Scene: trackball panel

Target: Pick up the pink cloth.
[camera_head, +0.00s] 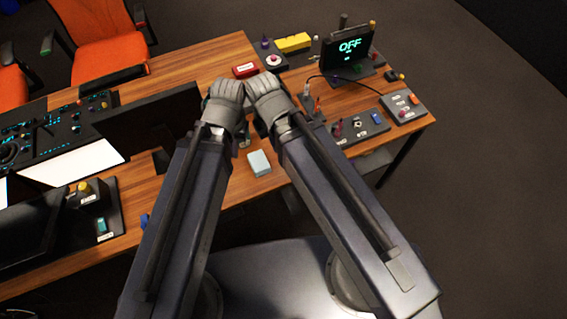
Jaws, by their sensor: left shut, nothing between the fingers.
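I see no pink cloth in the head view; part of the table is hidden behind my arms and hands. My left gripper (226,90) is shut and empty above the wooden table (215,66). My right gripper (263,88) is close beside it, and the two nearly touch. The right one's fingertips are turned away, so its opening is hidden. A small pale blue block or folded piece (259,163) lies on the table between my forearms.
Switch panels (360,127) line the right side. Dark monitors (150,112) and a control console (60,130) stand left. Orange chairs (103,38) are behind.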

